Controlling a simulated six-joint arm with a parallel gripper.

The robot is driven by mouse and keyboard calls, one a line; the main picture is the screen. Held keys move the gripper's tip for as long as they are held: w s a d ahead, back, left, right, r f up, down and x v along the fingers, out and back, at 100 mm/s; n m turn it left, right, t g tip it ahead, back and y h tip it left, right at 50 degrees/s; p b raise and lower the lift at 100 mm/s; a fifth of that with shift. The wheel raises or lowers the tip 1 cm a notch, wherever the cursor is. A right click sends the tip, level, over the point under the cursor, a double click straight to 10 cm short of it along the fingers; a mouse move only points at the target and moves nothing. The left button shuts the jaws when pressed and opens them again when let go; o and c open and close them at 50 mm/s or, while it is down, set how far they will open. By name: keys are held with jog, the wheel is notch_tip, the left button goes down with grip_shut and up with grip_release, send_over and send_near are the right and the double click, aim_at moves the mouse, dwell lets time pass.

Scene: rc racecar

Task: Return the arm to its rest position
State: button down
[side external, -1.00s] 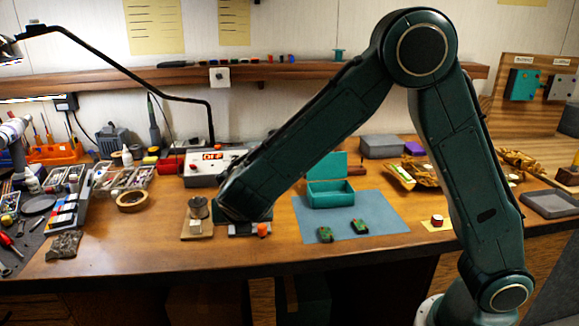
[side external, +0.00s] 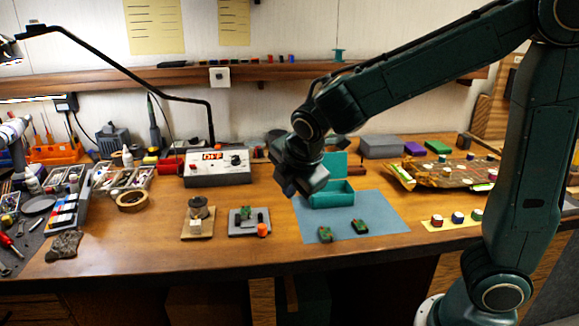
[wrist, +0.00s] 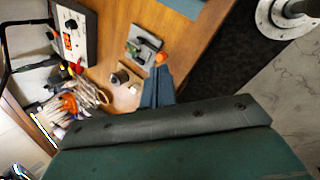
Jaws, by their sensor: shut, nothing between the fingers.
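My gripper (side external: 300,180) is raised above the bench, in front of the open teal box (side external: 332,198), and holds nothing. In the wrist view its fingers (wrist: 157,86) are together.
A powered unit with a lit display (side external: 217,167) stands at the back. A wooden block with a spool (side external: 197,228) is left of the fixture.

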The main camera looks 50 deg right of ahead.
jog(key=s+r+m+y, duration=0.1)
jog(key=s+r+m, duration=0.1)
jog(key=s+m, duration=0.6)
jog(key=s+d+r+m+y, duration=0.1)
jog(key=s+r+m+y, duration=0.1)
jog(key=s+m, duration=0.6)
jog(key=s+r, duration=0.1)
jog(key=s, duration=0.2)
jog(key=shift+s+d+t+y, duration=0.25)
jog(key=shift+d+t+y, duration=0.05)
jog(key=c, duration=1)
grip_release()
jog(key=shift+c, duration=0.2)
